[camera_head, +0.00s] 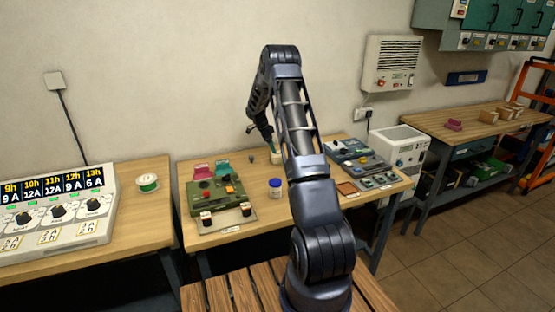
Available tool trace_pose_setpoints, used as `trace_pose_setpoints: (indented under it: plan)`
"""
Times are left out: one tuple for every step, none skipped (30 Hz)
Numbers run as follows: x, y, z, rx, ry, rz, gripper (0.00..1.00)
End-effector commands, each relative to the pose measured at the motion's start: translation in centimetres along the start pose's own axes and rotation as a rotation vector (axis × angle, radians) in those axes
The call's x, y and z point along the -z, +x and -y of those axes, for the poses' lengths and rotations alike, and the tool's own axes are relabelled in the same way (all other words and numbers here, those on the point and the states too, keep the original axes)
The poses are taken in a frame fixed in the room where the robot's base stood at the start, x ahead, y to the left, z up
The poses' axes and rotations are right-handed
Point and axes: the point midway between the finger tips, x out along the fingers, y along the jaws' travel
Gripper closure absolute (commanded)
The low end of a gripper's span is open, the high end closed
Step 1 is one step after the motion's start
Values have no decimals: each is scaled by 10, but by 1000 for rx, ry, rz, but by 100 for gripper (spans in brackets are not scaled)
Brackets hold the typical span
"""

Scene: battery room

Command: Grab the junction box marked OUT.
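I cannot make out a junction box with a readable OUT mark; the labels on the tables are too small to read. On the middle table, a green box with knobs (216,195) stands at the left, with small black-and-white units on a plate (226,218) in front of it. Grey panels with knobs and switches (360,160) lie at the right end. My gripper (270,142) hangs over the back of the middle table, above a small cream-coloured container (276,158). It is small and dark, and its fingers cannot be told apart.
A blue-lidded jar (275,189) stands mid-table. Pink and teal pieces (213,169) sit behind the green box. The left table holds a display panel (55,215) and a green spool (148,183). A white cabinet (398,148) stands between the middle and right tables (480,123).

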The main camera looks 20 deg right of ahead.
Motion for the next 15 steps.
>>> trace_pose_setpoints:
  plan:
    - [0,9,-1,-2,-1,0,11]
    - [0,13,-1,-3,-2,0,11]
    - [0,19,-1,-3,-2,0,11]
    - [0,24,-1,-4,-1,0,11]
    - [0,27,0,-3,-1,0,11]
    - [0,31,0,-2,-2,0,11]
    - [0,33,0,-1,-2,0,11]
    - [0,34,0,-1,-2,0,11]
    - [0,37,0,-1,-2,0,11]
    - [0,39,0,-1,-1,1,11]
    - [0,42,1,-1,-1,1,11]
    - [1,47,1,-2,-1,1,11]
    - [1,51,2,-3,-1,1,11]
    - [2,56,3,-3,-2,1,11]
    - [1,61,4,-3,-1,1,11]
